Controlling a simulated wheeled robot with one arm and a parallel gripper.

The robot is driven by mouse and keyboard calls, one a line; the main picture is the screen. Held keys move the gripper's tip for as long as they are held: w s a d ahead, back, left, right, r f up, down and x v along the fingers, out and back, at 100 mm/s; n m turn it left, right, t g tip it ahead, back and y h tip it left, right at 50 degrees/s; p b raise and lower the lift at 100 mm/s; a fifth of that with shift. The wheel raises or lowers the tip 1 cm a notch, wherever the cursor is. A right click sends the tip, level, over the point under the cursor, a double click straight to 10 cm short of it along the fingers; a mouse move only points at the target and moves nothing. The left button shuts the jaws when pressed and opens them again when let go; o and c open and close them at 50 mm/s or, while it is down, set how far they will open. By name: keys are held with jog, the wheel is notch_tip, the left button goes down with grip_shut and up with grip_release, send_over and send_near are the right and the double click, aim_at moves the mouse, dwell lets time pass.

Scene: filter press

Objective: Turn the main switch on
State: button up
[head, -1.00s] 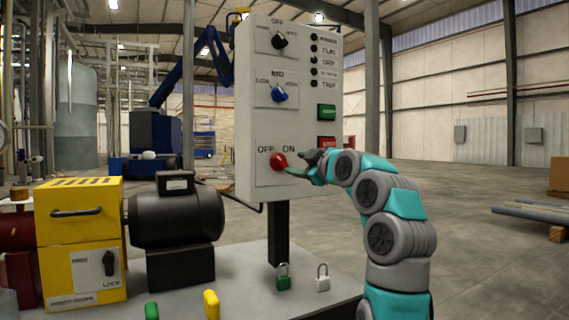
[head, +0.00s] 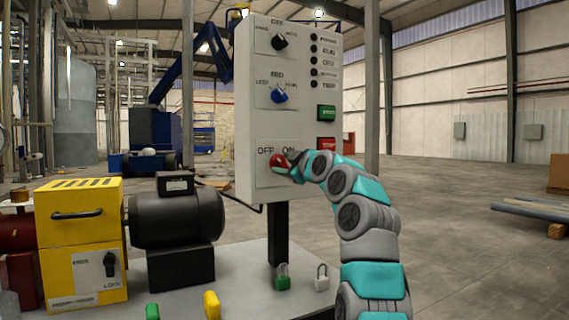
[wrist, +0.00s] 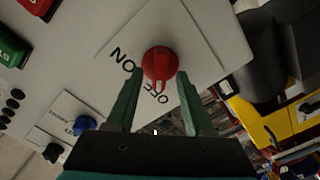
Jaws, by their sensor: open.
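The main switch is a red rotary knob (head: 278,161) low on the grey control panel (head: 250,120), between the printed words OFF and ON. In the wrist view the red knob (wrist: 160,64) stands on a white plate, with its ridge pointing toward the OFF print. My gripper (head: 287,163) is at the knob in the head view and partly covers it. In the wrist view my gripper (wrist: 158,88) is open, with one green finger on each side of the knob. I cannot tell whether either finger touches it.
Above the knob are a blue selector (head: 279,96), a black selector (head: 279,41), a green button (head: 327,112) and a red button (head: 326,143). A black motor (head: 178,218) and yellow box (head: 82,235) stand left. Padlocks (head: 283,278) lie low in front.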

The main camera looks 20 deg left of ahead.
grip_shut()
dwell(0.5)
jog(key=shift+f, duration=0.1)
